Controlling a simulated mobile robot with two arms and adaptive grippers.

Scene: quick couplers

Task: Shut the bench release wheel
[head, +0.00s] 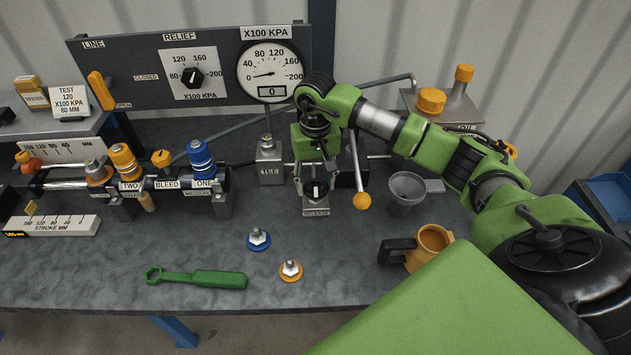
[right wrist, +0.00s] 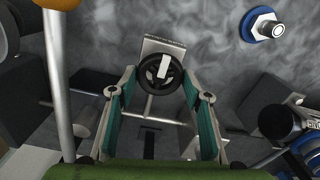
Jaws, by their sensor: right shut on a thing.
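The bench release wheel (head: 316,191) is a small black handwheel with a white mark, on a grey block labelled RELEASE (head: 316,211). My right gripper (head: 315,181) points down over it from above. In the right wrist view the wheel (right wrist: 153,72) sits between the two fingertips of my right gripper (right wrist: 160,80), and the fingers are shut on it. The white bar on the wheel runs nearly upright in that view. The exact contact at the rim is hard to see. My left gripper is not in view.
A lever with an orange ball (head: 361,201) stands just right of the gripper. A funnel (head: 407,188) and an orange mug (head: 430,244) are further right. Two couplers, blue (head: 258,240) and orange (head: 290,270), and a green wrench (head: 205,279) lie in front. The gauge (head: 270,72) display reads 0.

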